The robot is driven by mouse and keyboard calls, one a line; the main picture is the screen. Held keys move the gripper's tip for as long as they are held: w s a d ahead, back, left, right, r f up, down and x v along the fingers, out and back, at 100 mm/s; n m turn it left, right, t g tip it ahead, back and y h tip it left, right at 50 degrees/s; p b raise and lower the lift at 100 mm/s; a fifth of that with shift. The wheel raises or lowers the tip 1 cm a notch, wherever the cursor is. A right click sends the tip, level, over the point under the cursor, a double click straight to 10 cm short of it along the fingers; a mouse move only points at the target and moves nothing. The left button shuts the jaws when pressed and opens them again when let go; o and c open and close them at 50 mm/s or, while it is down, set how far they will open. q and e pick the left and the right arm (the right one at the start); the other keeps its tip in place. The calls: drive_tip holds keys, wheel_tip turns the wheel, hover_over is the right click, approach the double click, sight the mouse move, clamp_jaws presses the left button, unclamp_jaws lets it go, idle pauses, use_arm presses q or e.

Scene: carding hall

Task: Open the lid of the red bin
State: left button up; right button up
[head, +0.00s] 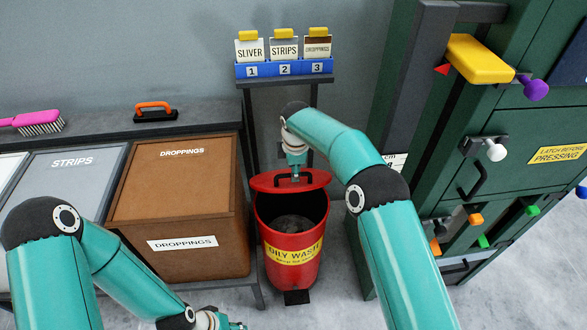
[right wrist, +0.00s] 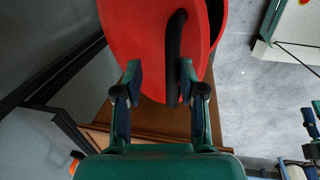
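The red bin (head: 291,268) stands on the floor, with a yellow "OILY WASTE" label. Its red lid (head: 262,183) is raised at the back, and the dark inside of the bin shows below it. My right gripper (head: 294,176) is at the lid, mostly hidden by its arm. In the right wrist view my right gripper (right wrist: 160,80) has its fingers apart, with the lid's black handle (right wrist: 174,45) between them, close to the right-hand finger. The red lid (right wrist: 140,35) fills the top there. My left gripper (head: 222,320) shows only partly at the bottom edge.
A brown droppings box (head: 178,215) stands left of the bin, beside a grey strips box (head: 62,185). A green machine (head: 500,130) with knobs and handles stands on the right. A blue card holder (head: 284,68) is behind the bin.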

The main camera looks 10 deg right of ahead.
drive_tip(key=shift+r, duration=0.45)
wheel_tip(320, 180, up, 11)
drive_tip(key=s, duration=0.2)
drive_tip(key=shift+s, duration=0.15)
drive_tip(key=shift+f, duration=0.15)
